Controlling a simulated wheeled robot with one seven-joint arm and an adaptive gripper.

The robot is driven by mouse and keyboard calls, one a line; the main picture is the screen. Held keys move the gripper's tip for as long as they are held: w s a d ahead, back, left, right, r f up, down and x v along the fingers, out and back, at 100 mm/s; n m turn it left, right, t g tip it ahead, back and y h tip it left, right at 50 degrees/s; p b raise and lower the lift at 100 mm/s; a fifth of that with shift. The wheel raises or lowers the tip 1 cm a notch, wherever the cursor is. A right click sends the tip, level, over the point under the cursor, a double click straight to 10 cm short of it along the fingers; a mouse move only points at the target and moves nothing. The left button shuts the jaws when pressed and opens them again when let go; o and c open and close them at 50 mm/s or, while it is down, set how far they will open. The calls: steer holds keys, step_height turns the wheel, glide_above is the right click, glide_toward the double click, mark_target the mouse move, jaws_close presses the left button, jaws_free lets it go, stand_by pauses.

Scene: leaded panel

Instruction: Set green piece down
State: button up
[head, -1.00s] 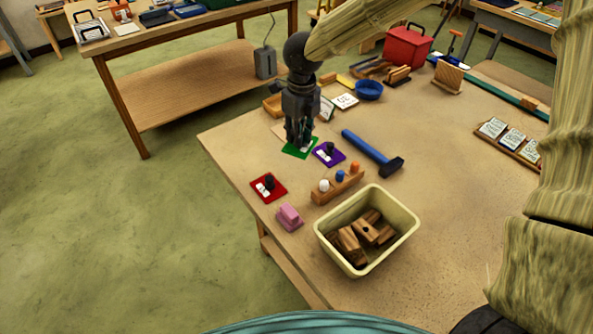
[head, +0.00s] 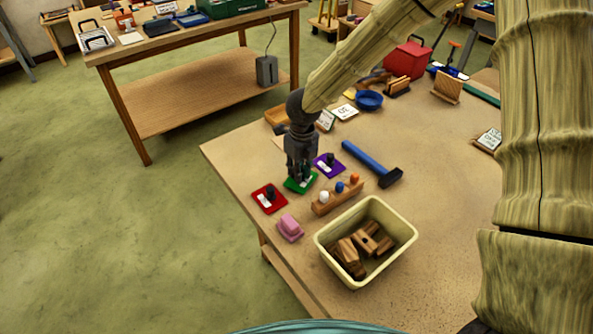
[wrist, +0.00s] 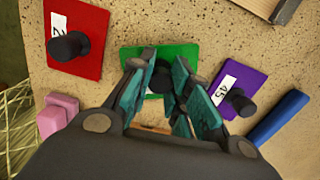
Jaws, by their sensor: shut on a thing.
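The green piece (head: 292,186) is a flat square with a white label and a dark knob. It also shows in the wrist view (wrist: 187,54), between the red and purple pieces. My gripper (head: 301,176) is above it with the fingers shut on its knob; the wrist view shows the fingertips (wrist: 162,75) on either side of the knob. The fingers hide part of the label. The green piece is at or just above the table top (head: 440,240); I cannot tell whether it touches.
A red piece (head: 262,203) lies left of the green one and a purple piece (head: 321,162) right of it, both with dark knobs. A wooden peg rack (head: 327,204), pink block (head: 290,231), blue hammer (head: 365,159) and cream bin (head: 330,262) are close by.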

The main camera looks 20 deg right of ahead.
steer(key=shift+w+f, duration=0.1)
steer(key=shift+f, duration=0.3)
steer(key=o, duration=0.9)
steer(key=shift+f, duration=0.1)
steer(key=shift+c, duration=0.2)
step_height(320, 180, up, 12)
steer(key=b, duration=0.2)
steer(key=shift+s+d, duration=0.15)
steer(key=shift+s, duration=0.2)
